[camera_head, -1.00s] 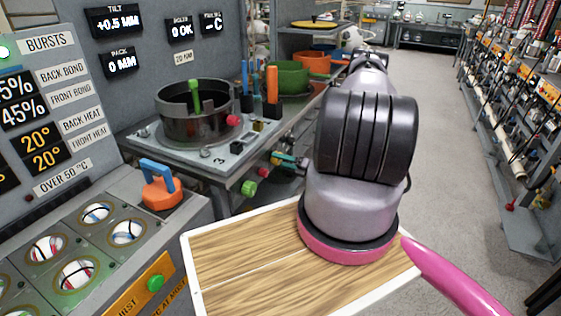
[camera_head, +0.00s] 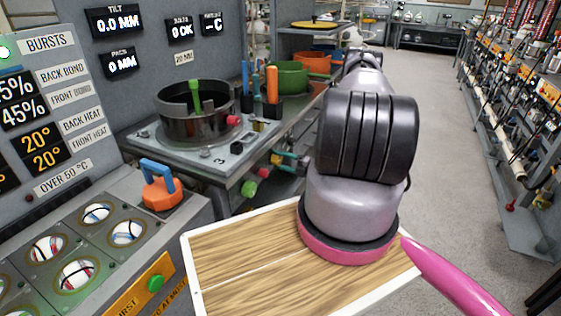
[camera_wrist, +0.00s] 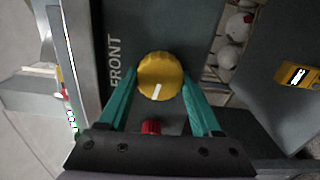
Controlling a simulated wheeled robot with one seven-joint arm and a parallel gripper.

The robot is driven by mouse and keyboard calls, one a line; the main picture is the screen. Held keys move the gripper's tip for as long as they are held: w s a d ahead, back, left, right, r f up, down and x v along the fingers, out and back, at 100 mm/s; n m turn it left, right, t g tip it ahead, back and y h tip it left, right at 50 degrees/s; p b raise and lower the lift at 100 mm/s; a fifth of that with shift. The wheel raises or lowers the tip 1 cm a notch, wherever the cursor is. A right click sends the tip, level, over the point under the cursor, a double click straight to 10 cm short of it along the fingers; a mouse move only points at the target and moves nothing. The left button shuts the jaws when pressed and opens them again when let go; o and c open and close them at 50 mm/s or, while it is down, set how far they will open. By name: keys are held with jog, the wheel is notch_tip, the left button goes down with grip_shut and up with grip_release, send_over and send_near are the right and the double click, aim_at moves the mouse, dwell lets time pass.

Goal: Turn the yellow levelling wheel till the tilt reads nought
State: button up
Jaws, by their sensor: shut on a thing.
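The yellow levelling wheel (camera_wrist: 158,72) shows in the wrist view beside the word FRONT, with a white mark pointing down and slightly left. My gripper (camera_wrist: 160,80) has its teal fingers on either side of the wheel, shut on it. In the head view my gripper (camera_head: 290,160) is small at the right edge of the press table, partly hidden by my arm.
A dark round pot (camera_head: 195,112) with a green post stands on the grey press table (camera_head: 150,137). A red knob (camera_wrist: 151,127) lies close below the wheel between my fingers. Green (camera_head: 287,78) and orange bins stand behind. The floor at right is open.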

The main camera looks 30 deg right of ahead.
jog(key=shift+d, duration=0.1)
jog(key=o, duration=1.4)
jog(key=shift+s, duration=0.1)
jog(key=v, duration=1)
jog(key=shift+s+d, duration=0.2)
jog(key=shift+d, duration=0.05)
